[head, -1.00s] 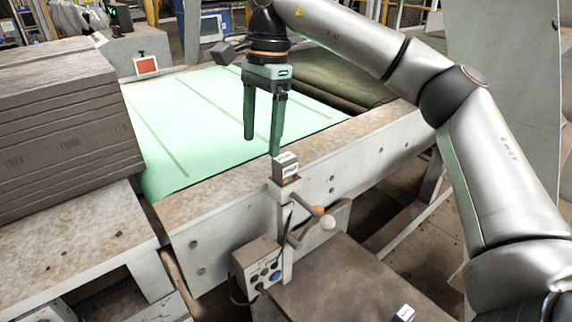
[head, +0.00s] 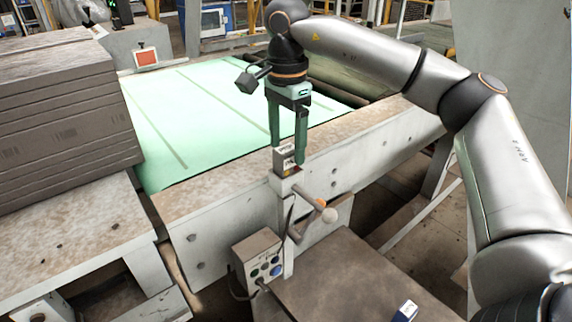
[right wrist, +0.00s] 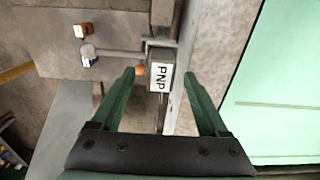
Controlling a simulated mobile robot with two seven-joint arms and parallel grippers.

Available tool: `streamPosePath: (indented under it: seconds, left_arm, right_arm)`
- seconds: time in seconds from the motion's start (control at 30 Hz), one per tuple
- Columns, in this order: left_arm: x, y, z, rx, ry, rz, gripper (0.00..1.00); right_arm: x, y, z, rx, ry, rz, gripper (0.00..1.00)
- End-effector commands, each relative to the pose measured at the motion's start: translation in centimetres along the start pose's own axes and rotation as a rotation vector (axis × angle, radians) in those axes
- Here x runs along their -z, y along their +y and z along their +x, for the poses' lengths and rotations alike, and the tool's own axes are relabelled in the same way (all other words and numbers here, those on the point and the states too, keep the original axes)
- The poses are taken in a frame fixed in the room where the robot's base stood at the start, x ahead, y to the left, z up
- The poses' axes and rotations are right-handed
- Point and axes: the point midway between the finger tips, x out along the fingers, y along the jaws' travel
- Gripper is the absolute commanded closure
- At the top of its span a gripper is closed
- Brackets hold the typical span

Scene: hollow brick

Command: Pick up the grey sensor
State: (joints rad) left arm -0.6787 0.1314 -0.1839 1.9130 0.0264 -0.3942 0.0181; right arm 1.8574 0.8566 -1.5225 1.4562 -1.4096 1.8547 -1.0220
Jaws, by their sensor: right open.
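The grey sensor (head: 286,160) is a small box with a white label, on top of a bracket post beside the conveyor frame. In the right wrist view the sensor (right wrist: 160,77) shows its "PNP" label, ahead of and between the fingers. My right gripper (head: 289,156) is open and points down with its fingertips at the sensor, one finger to each side in the picture. In the wrist view the gripper (right wrist: 160,75) has nothing clamped; I cannot tell whether a finger touches the sensor. My left gripper is not in view.
A conveyor with a green belt (head: 215,105) lies behind the sensor. A bar with a pale knob (head: 328,215) sticks out below it, above a control box (head: 258,258). A brown plate (head: 350,285) holds a small blue-and-white item (head: 405,311). Stacked grey slabs (head: 65,110) stand left.

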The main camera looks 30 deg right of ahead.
Motion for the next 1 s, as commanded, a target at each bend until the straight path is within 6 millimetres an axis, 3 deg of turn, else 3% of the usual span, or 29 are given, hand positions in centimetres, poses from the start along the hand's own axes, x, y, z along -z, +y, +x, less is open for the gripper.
streamPosePath:
  seconds: [0.2, 0.43, 1.0]
  left_arm:
    - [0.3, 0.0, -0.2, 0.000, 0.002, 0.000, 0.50]
    - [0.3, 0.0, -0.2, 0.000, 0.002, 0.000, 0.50]
    - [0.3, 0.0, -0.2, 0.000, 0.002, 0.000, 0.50]
  right_arm:
    - [-0.1, -0.1, 2.4, 0.001, 0.000, 0.001, 0.22]
    - [-0.1, -0.1, 2.6, 0.001, 0.000, 0.001, 0.22]
    - [-0.1, -0.1, 2.5, 0.001, 0.000, 0.001, 0.85]
